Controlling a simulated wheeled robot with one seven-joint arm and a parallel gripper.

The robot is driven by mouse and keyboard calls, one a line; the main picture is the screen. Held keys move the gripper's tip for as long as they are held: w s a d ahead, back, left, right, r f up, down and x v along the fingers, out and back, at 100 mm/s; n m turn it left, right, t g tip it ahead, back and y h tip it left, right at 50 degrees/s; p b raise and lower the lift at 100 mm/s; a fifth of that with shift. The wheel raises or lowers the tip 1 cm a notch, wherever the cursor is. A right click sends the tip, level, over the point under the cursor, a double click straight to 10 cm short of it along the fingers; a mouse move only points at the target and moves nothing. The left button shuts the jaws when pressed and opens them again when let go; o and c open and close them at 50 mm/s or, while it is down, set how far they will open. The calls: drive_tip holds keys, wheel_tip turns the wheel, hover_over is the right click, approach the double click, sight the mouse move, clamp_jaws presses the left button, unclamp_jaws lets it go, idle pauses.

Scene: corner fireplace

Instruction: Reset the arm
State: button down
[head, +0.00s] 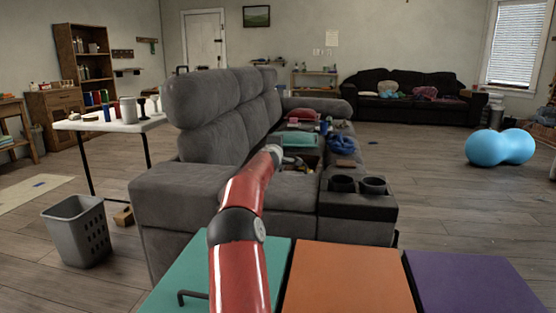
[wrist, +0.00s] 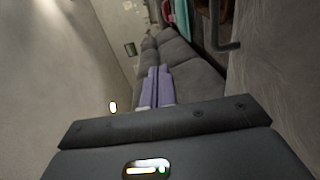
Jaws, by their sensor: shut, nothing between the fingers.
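My red arm stretches forward from the bottom middle of the head view, over the coloured panels and in front of the grey sofa (head: 207,149). My gripper does not show clearly in the head view. In the wrist view my gripper (wrist: 158,70) shows its two pale purple fingers side by side and touching, with nothing between them. Its dark body fills the bottom of that view. The wrist picture is turned sideways, with the grey sofa cushions (wrist: 185,65) beyond the fingers. The fingers appear clear of any object.
The sofa carries several loose items and a dark cup-holder console (head: 357,205). A white table (head: 100,124) with cups stands left, a grey basket (head: 78,232) below it. Blue exercise balls (head: 499,147) lie right. The floor (head: 440,185) right of the sofa is mostly free.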

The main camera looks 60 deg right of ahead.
drive_tip(key=b+v, duration=0.2)
drive_tip(key=v, duration=0.1)
drive_tip(key=shift+s+a, duration=0.1)
drive_tip(key=shift+a, duration=0.05)
drive_tip(key=s+a+r+m+y+p, duration=0.1)
drive_tip(key=a+m+y, duration=0.15)
drive_tip(key=a, duration=1.05)
drive_tip(key=s+a+m+t+y+p, duration=0.1)
drive_tip(key=a+m+y+p, duration=0.15)
drive_tip(key=a, duration=0.95)
drive_tip(key=s+a+r+m+y, duration=0.1)
drive_tip(key=a+m+y, duration=0.15)
drive_tip(key=a, duration=1.05)
drive_tip(key=s+a+f+n+y+p, duration=0.1)
drive_tip(key=s+a+f+y, duration=0.1)
drive_tip(key=s+a, duration=0.4)
drive_tip(key=s+a+f+n+g+y, duration=0.1)
drive_tip(key=s+a+f+y, duration=0.2)
drive_tip(key=a, duration=1.1)
drive_tip(key=s+a+f+n+g+y+p, duration=0.1)
drive_tip(key=s+a+f+y, duration=0.2)
drive_tip(key=s+a+f, duration=0.3)
drive_tip(key=s+a, duration=0.3)
drive_tip(key=a, duration=0.1)
drive_tip(key=shift+s+a+p, duration=0.15)
drive_tip(key=shift+a+p, duration=0.15)
drive_tip(key=shift+p, duration=0.05)
